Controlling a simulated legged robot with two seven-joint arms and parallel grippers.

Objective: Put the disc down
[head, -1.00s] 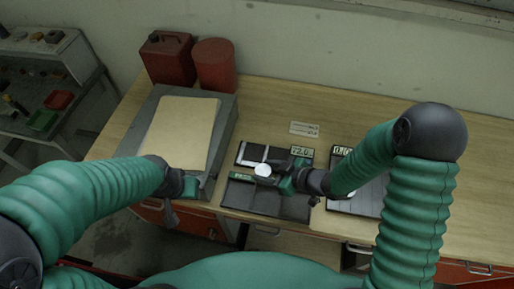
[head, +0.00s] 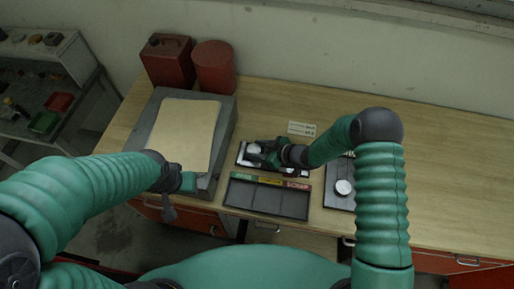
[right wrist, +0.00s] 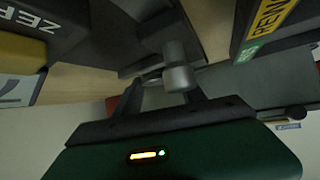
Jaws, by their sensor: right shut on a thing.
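My right gripper (head: 262,153) is shut on a pale metal disc (head: 254,148), low over the dark gauge plate (head: 243,163) at the back middle of the bench. I cannot tell whether the disc touches the plate. In the right wrist view a grey metal cylinder (right wrist: 178,75) shows between or just beyond the fingers; I cannot tell whether it belongs to the gauge. A second pale disc (head: 344,187) lies on the dark scale (head: 338,202) at right. My left gripper (head: 188,182) is beside the grey slab's front corner; its fingers do not show clearly.
A dark sorting tray (head: 267,198) with green, yellow and red labels stands in front of the gauge plate. A grey slab (head: 226,135) with a tan board (head: 185,135) is at left, with red cans (head: 213,67) behind. The back right bench is clear.

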